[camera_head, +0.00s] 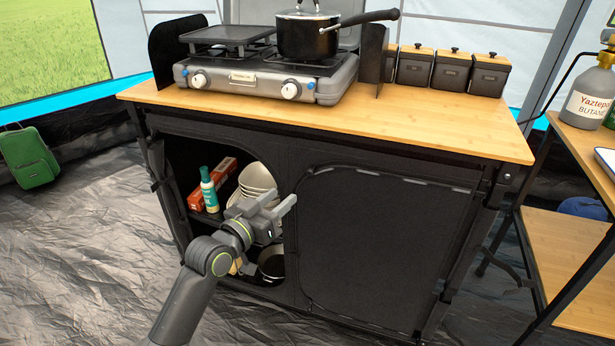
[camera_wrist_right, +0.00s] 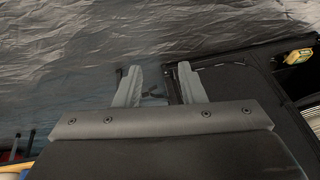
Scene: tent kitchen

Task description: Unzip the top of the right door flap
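The right door flap (camera_head: 390,250) is a black fabric panel on the front of the cabinet, and it hangs closed. A seam with pale dashes (camera_head: 400,178) runs along its top; I cannot make out a zip pull. My left gripper (camera_head: 283,199) is in front of the open left compartment, just left of the flap. Its fingers look apart and hold nothing visible. My right gripper is outside the head view. In the right wrist view the right gripper (camera_wrist_right: 160,75) has its fingers apart and is empty, with dark fabric and crinkled floor beyond.
The left compartment holds bowls (camera_head: 257,178), a green-white bottle (camera_head: 208,190), a red box (camera_head: 222,178) and a pot (camera_head: 272,262). On the wooden top (camera_head: 420,125) stand a stove (camera_head: 262,82), a pan (camera_head: 308,38) and canisters (camera_head: 451,72). A side shelf (camera_head: 570,240) stands at right.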

